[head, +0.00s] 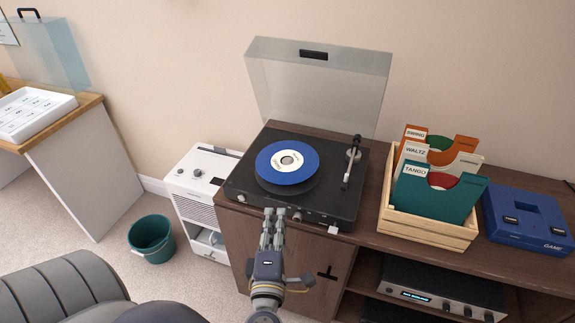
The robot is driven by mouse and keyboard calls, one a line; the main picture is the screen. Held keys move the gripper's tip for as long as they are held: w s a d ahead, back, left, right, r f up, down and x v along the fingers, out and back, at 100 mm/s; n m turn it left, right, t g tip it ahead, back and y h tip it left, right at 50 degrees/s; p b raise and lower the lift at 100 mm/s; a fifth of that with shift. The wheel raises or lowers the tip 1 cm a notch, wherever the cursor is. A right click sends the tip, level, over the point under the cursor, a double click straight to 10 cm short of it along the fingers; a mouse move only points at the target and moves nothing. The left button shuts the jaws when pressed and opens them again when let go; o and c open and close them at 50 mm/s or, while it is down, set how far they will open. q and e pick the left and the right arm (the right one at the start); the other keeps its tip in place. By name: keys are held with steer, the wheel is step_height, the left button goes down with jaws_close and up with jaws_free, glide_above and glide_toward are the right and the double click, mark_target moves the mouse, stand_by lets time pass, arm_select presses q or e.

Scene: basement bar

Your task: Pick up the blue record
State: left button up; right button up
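The blue record (270,167), with a white centre label, lies flat on the platter of the black turntable (239,187). The turntable's clear lid (318,90) stands open behind it. The tonearm (351,160) is to the right of the record, off it. My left gripper (274,212) is at the turntable's front edge, just short of the record in the picture. Its two fingers are close together, with nothing seen between them. I cannot tell its exact height above the turntable. My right gripper is not in view.
A wooden crate (425,233) of record sleeves and a blue game box (525,225) stand right of the turntable on the cabinet (370,235). A white appliance (197,190) and teal bucket (152,240) are at left. A white tray (35,112) sits on the desk.

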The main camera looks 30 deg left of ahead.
mark_target(278, 195)
arm_select(q)
steer(key=x, duration=0.2)
steer(key=p+x, duration=0.1)
steer(key=x, duration=0.2)
steer(key=shift+r, duration=0.2)
steer(key=shift+p+x, duration=0.5)
steer(key=shift+x, duration=2.45)
jaws_close()
steer(key=shift+r, duration=0.15)
